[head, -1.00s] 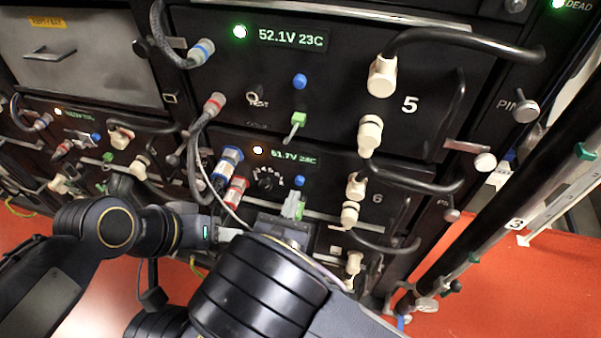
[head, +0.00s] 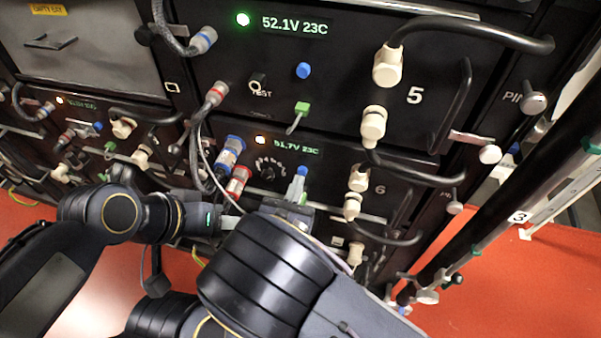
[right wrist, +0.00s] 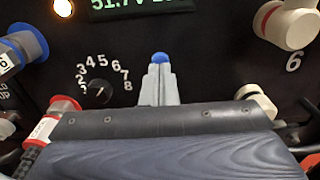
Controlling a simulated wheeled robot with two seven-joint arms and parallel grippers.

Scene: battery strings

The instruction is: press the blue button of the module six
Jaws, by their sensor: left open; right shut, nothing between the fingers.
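Module six (head: 328,165) is the black unit with the 51.7V display, below module 5. Its blue button (head: 302,170) shows just above my right gripper's fingertips in the head view. It also shows in the right wrist view (right wrist: 160,57). My right gripper (head: 298,184) is shut and empty, its fingertips (right wrist: 159,70) overlapping the button's lower edge. I cannot tell whether they touch it. My left gripper (head: 228,218) is at the lower left of module six, beside my right arm, open, its fingertips partly hidden.
A rotary dial (right wrist: 99,91) is left of the button. Blue (head: 229,152) and red (head: 238,181) connectors with cables stick out further left. White connectors (head: 359,178) and a black cable are on the right. Module 5's blue button (head: 303,70) is above.

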